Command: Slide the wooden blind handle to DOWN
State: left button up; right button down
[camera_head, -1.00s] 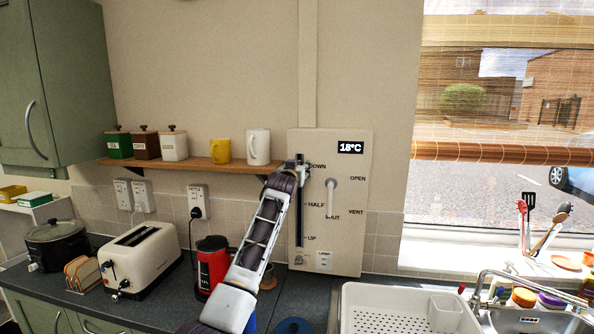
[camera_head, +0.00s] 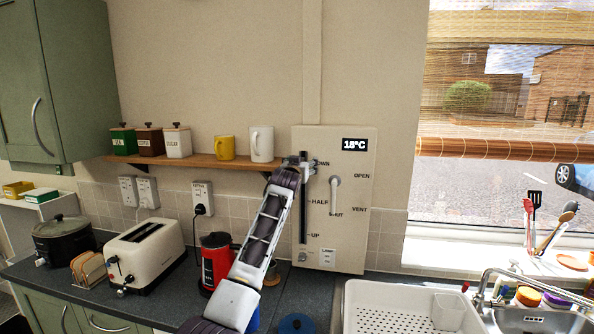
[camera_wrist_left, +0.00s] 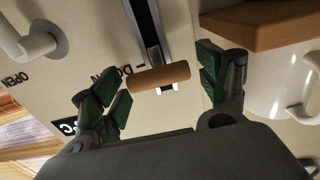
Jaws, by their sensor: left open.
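The white control panel (camera_head: 347,235) on the wall has a dark vertical slot (camera_head: 303,220) marked DOWN at the top, HALF in the middle and UP at the bottom. The wooden blind handle (camera_wrist_left: 158,77) is a small round bar, seen in the left wrist view at the slot's end beside the DOWN label. My left gripper (camera_head: 301,164) is at the slot's top and hides the handle in the head view. In the left wrist view the gripper (camera_wrist_left: 162,88) is open, its green-padded fingers either side of the handle with gaps showing. My right gripper is not in view.
A white lever (camera_head: 334,190) is right of the slot, near OPEN, VENT and SHUT. A wooden shelf (camera_head: 205,161) with mugs and canisters ends close left of the gripper. The bamboo blind (camera_head: 510,90) covers the window's upper part. A white drainer (camera_head: 375,300) sits below.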

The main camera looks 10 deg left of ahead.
pick_arm(q)
jog(key=shift+s, duration=0.15)
jog(key=s, duration=1.1)
jog(key=shift+s+a, duration=0.2)
jog(key=shift+s, duration=0.05)
dwell(0.5)
jog(key=shift+f, duration=0.1)
